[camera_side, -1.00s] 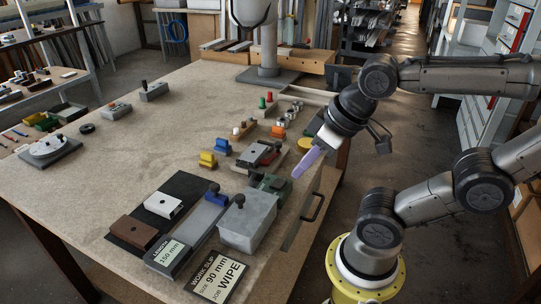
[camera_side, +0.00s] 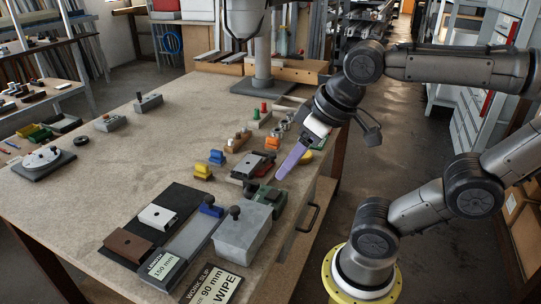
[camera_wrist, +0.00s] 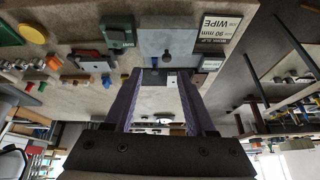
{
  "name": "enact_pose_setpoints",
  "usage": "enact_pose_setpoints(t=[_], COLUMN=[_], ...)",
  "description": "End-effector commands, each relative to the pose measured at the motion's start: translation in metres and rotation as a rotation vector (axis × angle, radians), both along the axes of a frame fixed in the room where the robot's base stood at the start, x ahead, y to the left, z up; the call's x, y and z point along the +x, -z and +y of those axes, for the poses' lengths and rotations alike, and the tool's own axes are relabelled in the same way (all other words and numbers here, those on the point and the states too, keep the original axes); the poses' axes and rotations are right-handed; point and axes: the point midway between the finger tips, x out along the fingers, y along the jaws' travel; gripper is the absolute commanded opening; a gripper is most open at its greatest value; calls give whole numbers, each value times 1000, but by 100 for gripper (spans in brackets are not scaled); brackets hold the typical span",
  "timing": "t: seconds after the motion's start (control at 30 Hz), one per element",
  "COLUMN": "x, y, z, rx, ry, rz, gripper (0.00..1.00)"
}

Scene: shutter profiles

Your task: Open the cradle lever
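I cannot tell for certain which part is the cradle lever. A green fixture (camera_side: 268,198) with a dark knob stands at the bench's right edge, beside a grey block (camera_side: 242,232) with a black ball knob. In the wrist view the green fixture (camera_wrist: 117,32) is at the upper left of centre and the grey block (camera_wrist: 168,40) is beside it. A blue part (camera_side: 211,207) sits on a grey rail left of the block. My gripper (camera_side: 280,177) is above the green fixture, at the bench's right side. In the wrist view its purple fingers (camera_wrist: 162,78) are apart with nothing held between them.
A white block (camera_side: 158,217) and brown block (camera_side: 128,244) lie on a black mat. Yellow (camera_side: 203,172) and blue (camera_side: 217,158) pieces and a dark-and-red fixture (camera_side: 252,167) stand behind the grey block. A WIPE slip (camera_side: 215,287) lies in front. The bench's left middle is clear.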

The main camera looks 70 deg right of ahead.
Motion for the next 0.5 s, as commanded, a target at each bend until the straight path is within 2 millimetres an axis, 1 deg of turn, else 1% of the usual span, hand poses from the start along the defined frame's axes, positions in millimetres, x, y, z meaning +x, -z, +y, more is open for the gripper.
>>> enact_pose_setpoints(t=[0.03,0.1,0.17,0.23,0.3,0.37,0.47,0.5], x=[12,29,43,62,82,99,125,135], y=[-12,-26,-35,-44,-51,-53,-53,-51], z=[-4,-12,-21,-34,-50,-67,-99,-113], rx=[8,19,29,42,54,66,86,95], ry=[39,95,146,212,280,343,443,483], rz=[15,38,61,91,123,152,203,222], gripper=[62,62,62,62,62,62,62,62])
